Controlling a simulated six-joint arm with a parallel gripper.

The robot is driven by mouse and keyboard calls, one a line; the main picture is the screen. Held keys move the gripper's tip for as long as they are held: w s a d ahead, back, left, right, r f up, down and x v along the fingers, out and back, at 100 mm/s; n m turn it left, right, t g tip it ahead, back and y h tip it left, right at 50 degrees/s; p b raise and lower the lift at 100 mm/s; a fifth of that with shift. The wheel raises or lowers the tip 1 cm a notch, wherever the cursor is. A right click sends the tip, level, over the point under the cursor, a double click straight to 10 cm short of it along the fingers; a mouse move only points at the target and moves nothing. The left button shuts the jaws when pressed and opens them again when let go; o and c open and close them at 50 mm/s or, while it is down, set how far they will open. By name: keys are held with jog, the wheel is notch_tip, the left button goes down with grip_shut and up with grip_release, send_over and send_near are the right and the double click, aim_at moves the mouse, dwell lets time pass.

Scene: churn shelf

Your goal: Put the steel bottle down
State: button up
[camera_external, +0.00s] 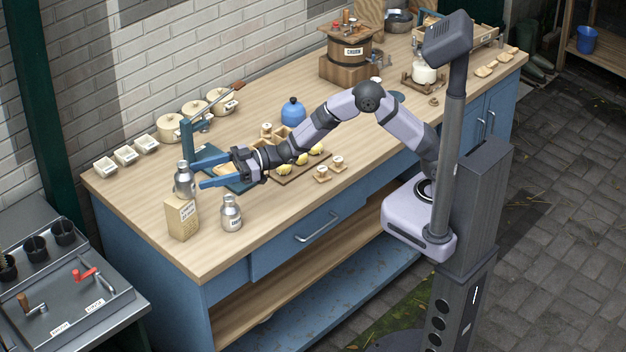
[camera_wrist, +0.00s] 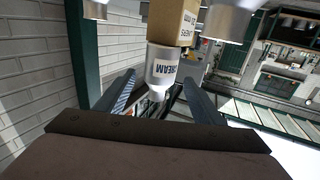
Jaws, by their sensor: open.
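A steel bottle (camera_external: 185,181) is upright just past the fingertips of my gripper (camera_external: 198,174). In the wrist view the picture is upside down, and a steel bottle (camera_wrist: 163,70) labelled CREAM shows between the two fingers. Gaps show beside it, so my gripper (camera_wrist: 158,82) is open and not closed on it. A tan carton (camera_external: 181,219) is right below the bottle, with its top at the bottle's base; I cannot tell surely whether they touch. The carton (camera_wrist: 174,22) also shows beyond the bottle in the wrist view.
A second steel bottle (camera_external: 231,214) stands on the wooden bench (camera_external: 270,235) right of the carton. A blue stand (camera_external: 187,140), white pots (camera_external: 171,127), small labelled tubs (camera_external: 126,155) and a tray of yellow items (camera_external: 300,165) lie behind. The bench's left edge is close to the carton.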

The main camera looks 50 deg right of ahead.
jog(key=shift+v, duration=0.95)
